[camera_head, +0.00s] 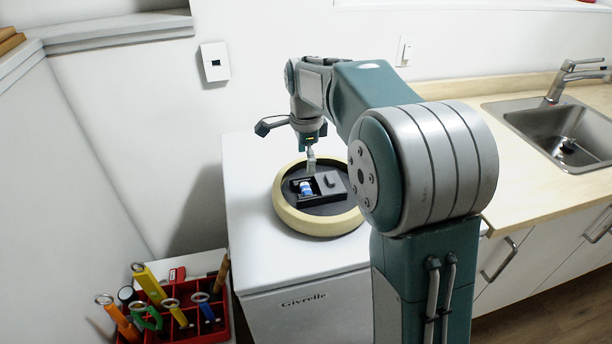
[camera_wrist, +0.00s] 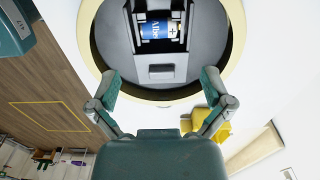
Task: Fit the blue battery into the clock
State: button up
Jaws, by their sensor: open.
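The clock (camera_head: 288,214) lies face down on a white cabinet top, with a cream rim and a dark back. Its rim also shows in the wrist view (camera_wrist: 88,32). The blue battery (camera_head: 306,188) lies in the open compartment in the clock's back. In the wrist view the battery (camera_wrist: 160,29) is blue and white with a plus mark and lies crosswise between the compartment walls. My gripper (camera_head: 311,160) is above the clock, close to the compartment. In the wrist view my gripper (camera_wrist: 163,80) has its fingers wide apart with nothing between them.
A red organizer (camera_head: 190,318) with several colourful-handled tools stands at the lower left. A counter with a sink (camera_head: 570,135) is at the right. The white cabinet top (camera_head: 262,255) is clear around the clock. A wall stands behind it.

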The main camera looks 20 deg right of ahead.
notch_tip(320, 180, up, 4)
jog(key=shift+r, duration=0.25)
jog(key=s+r+n+t, duration=0.35)
jog(key=s+n, duration=0.55)
jog(key=s, duration=0.6)
jog(key=s+f+n+t, duration=0.2)
jog(key=s+f+n, duration=0.3)
jog(key=s+n, duration=0.4)
jog(key=s, duration=0.4)
jog(key=shift+r, duration=0.1)
dwell(1.1)
